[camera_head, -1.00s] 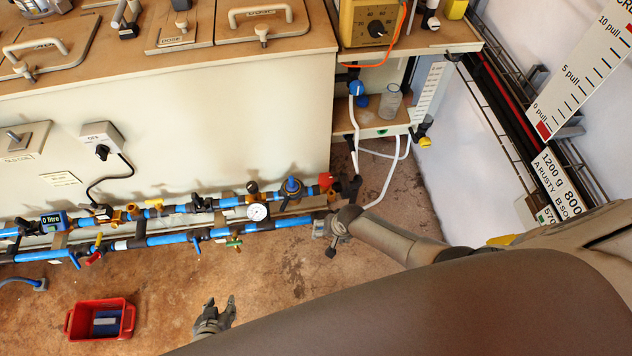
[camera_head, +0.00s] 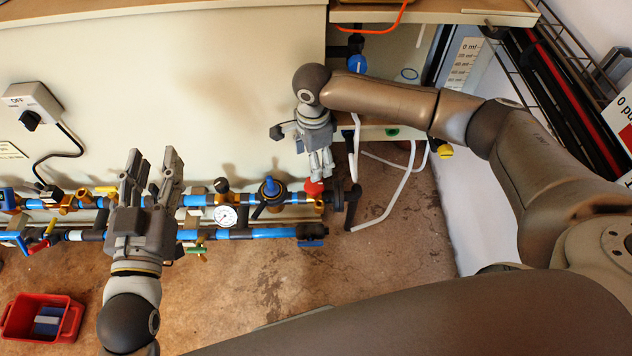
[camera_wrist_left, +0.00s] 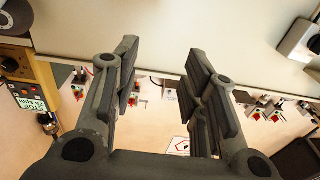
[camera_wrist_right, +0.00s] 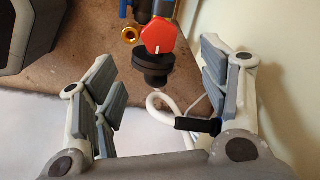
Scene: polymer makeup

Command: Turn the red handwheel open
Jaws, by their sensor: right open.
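The red handwheel (camera_head: 314,187) sits on the pipework near its right end, partly behind my right fingers in the head view. In the right wrist view the red handwheel (camera_wrist_right: 160,37) is a red knob with a small white mark, beyond and between the fingertips. My right gripper (camera_head: 322,172) points down just above it; it is open with nothing between its fingers. Whether a fingertip touches the wheel I cannot tell. My left gripper (camera_head: 150,168) is open and empty in front of the pipes, further left, its fingers pointing toward the cabinet.
Blue pipes (camera_head: 270,232) with valves and a pressure gauge (camera_head: 226,216) run along the cabinet (camera_head: 190,80). A black lever (camera_head: 351,206) and a white hose (camera_head: 385,205) are right of the handwheel. A red bin (camera_head: 70,325) stands on the floor.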

